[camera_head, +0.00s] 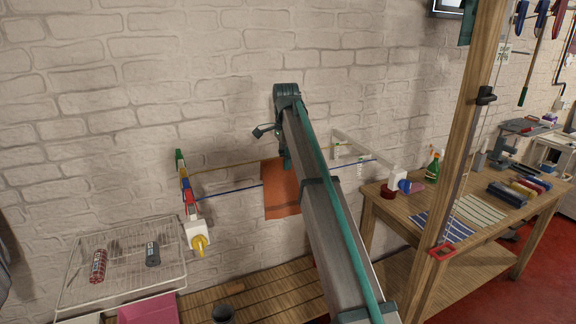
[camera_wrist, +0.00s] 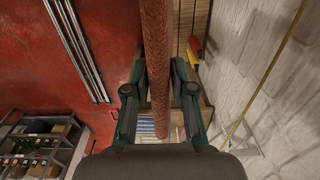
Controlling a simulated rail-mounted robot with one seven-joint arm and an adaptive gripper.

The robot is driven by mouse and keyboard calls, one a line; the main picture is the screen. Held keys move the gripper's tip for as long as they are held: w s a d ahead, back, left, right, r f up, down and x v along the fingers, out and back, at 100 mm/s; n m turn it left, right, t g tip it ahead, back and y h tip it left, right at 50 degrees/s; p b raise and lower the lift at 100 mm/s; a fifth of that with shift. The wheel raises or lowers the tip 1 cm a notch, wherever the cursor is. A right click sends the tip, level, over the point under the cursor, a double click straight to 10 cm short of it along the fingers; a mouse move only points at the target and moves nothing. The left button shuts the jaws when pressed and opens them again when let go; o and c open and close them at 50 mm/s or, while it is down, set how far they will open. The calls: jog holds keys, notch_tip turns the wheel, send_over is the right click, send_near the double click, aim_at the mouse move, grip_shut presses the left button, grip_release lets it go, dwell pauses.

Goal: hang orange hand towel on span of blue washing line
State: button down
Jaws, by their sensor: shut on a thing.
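The orange hand towel (camera_head: 281,196) hangs down in front of the wall in the head view. My arm hides its right part. In the wrist view the towel (camera_wrist: 156,40) is a narrow strip running between my gripper's fingers (camera_wrist: 160,75), which are shut on it. In the head view my arm covers most of the gripper. The blue washing line (camera_head: 230,191) meets the towel's left edge below its top and shows again right of my arm. I cannot tell whether the towel is over the line or in front of it.
A yellowish line (camera_head: 225,168) runs behind the blue one. Coloured clips and a white block (camera_head: 197,232) are at the left end. A wire rack (camera_head: 125,262) stands lower left. A wooden table (camera_head: 400,208) with a spray bottle (camera_head: 434,165) and cloths is right, behind a wooden post (camera_head: 462,150).

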jog(key=shift+w+a+f, duration=0.1)
jog(key=shift+w+a, duration=0.35)
jog(key=shift+w, duration=0.4)
jog(key=shift+s+f+b, duration=0.1)
jog(key=shift+f+b, duration=0.4)
jog(key=shift+f, duration=0.75)
jog(key=shift+f+b, duration=0.55)
jog(key=shift+f, duration=2.4)
